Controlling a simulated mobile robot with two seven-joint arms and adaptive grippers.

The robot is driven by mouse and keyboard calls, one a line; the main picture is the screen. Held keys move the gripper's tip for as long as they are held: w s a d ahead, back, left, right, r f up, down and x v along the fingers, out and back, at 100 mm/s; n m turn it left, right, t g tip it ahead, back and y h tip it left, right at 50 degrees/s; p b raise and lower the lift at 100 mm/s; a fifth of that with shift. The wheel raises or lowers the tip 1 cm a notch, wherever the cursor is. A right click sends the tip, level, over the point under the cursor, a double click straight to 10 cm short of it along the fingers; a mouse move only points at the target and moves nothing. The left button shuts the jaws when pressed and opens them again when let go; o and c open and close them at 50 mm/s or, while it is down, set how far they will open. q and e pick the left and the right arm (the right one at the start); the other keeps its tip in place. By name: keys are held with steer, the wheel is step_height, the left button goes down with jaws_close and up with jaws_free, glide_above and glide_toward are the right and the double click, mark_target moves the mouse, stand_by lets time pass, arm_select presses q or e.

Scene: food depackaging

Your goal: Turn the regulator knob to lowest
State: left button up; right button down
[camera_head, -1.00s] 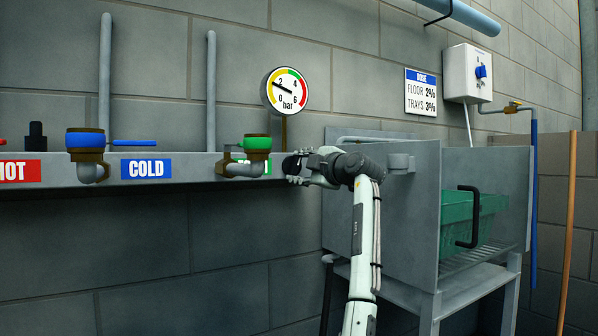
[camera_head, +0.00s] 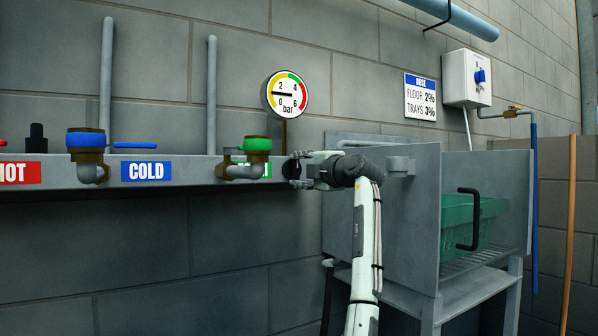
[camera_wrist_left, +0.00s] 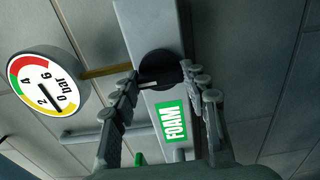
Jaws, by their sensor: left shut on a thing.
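The regulator knob (camera_head: 291,169) is a round black knob on the grey rail, right of the green-topped foam valve (camera_head: 257,143). The wrist view shows the knob (camera_wrist_left: 158,66) with a pale pointer mark beside the green FOAM label (camera_wrist_left: 171,122). My left gripper (camera_head: 303,170) reaches it from the right. In the wrist view its fingers (camera_wrist_left: 161,78) lie on either side of the knob, shut on it. The round pressure gauge (camera_head: 286,94) above has its needle pointing about level to the left, between 0 and 2 bar. My right gripper is not in view.
A blue-topped COLD valve (camera_head: 85,139) with a blue lever sits farther left on the rail. A grey metal sink stand (camera_head: 430,210) with a green crate (camera_head: 470,222) stands close right of my left arm. A white dosing box (camera_head: 466,75) hangs on the wall.

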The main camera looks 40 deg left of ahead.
arm_select(q)
steer(key=o, duration=1.2)
steer(key=shift+c, duration=0.2)
steer(key=v, duration=1.2)
